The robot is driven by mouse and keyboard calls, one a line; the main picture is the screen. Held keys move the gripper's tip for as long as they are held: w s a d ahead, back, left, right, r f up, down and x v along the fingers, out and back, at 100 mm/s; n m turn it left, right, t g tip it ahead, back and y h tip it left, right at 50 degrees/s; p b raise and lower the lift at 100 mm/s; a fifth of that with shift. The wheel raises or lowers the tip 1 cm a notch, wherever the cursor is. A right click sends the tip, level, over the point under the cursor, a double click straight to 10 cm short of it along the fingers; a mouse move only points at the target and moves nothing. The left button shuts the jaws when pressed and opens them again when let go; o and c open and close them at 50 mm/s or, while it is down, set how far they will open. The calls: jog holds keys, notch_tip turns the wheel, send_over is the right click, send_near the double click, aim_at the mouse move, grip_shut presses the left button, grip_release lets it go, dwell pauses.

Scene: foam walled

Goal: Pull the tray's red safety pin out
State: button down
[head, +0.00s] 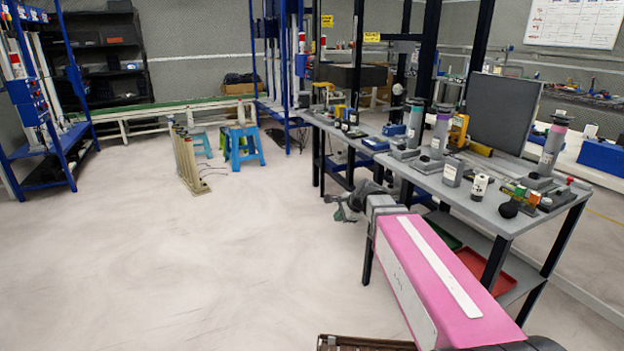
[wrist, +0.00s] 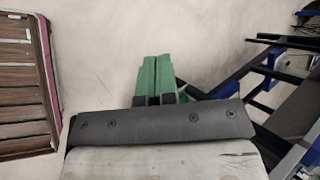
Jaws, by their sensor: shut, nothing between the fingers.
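A small red knob (head: 570,180) stands at the right end of the grey table (head: 440,187) in the head view, and may be the red safety pin. Beside it is a low dark holder with small green and orange cylinders (head: 534,197); I cannot tell whether this is the tray. My gripper (head: 340,212) is low at the table's near left side, well away from the red knob. In the wrist view its green fingers (wrist: 158,75) are together and hold nothing. The wrist view shows neither the red knob nor the holder.
A dark monitor (head: 503,112), grey cylinders (head: 440,128) and small bottles (head: 480,186) crowd the tabletop. Red (head: 487,270) and green trays lie on the shelf below. My pink arm link is at the table's front. Open floor (head: 200,260) lies to the left.

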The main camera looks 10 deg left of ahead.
jog(key=s+d+f+n+g+h, duration=0.2)
jog(key=s+d+f+n, duration=0.4)
jog(key=d, duration=0.4)
jog(key=s+d+f+n+g+h, duration=0.2)
jog(key=s+d+f+n+h, duration=0.2)
jog(key=s+d, duration=0.5)
notch_tip(320, 180, down, 3)
jog(key=d+n, duration=0.1)
jog(key=n, duration=0.1)
jog(key=shift+d+n, duration=0.25)
jog(key=shift+n, duration=0.05)
jog(key=shift+a, duration=0.15)
